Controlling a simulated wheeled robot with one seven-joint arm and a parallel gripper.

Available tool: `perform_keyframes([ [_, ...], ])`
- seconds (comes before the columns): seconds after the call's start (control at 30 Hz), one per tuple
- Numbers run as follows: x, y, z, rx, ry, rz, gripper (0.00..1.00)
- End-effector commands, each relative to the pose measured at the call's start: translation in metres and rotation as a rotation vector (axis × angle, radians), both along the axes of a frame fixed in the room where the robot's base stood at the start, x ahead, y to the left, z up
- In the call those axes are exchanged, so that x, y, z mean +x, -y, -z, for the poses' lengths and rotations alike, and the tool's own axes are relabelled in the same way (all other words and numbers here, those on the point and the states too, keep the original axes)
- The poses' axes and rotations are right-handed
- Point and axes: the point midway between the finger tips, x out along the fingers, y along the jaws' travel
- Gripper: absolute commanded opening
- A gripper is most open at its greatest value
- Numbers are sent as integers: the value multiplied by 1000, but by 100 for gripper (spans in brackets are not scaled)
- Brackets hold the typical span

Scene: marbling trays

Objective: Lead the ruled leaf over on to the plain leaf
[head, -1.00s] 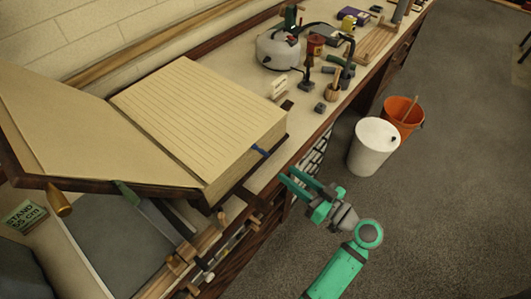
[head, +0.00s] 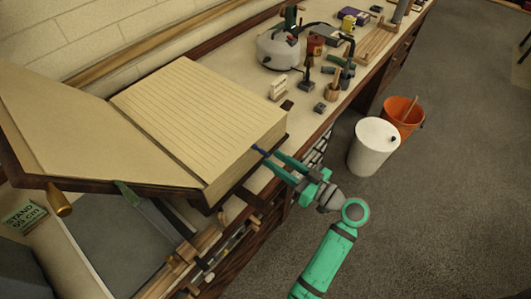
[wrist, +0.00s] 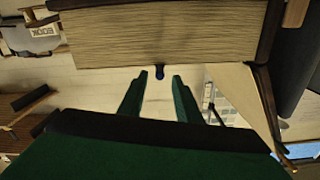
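A large thick book lies open on the bench. Its ruled leaf (head: 190,115) is the top of the thick right-hand page block, and the plain leaf (head: 85,140) lies on the left side. The page block (wrist: 160,38) fills the view above.
A tray (head: 120,235) with wooden bars lies in front of the book. A kettle (head: 279,48) and small tools stand behind on the bench. A white bin (head: 372,147) and an orange bucket (head: 402,117) stand on the open floor.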

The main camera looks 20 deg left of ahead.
Motion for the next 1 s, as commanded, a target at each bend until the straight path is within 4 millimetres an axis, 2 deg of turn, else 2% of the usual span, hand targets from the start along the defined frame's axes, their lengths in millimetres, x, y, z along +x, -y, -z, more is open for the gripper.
perform_keyframes([
  [0.1, 5, -14, 0, -1, 0, -2, 31],
  [0.4, 14, -39, 0, -1, 0, 0, 31],
  [0.87, 17, -45, 0, 0, 0, 1, 31],
  [1.0, 17, -45, 0, 0, 0, 1, 0],
])
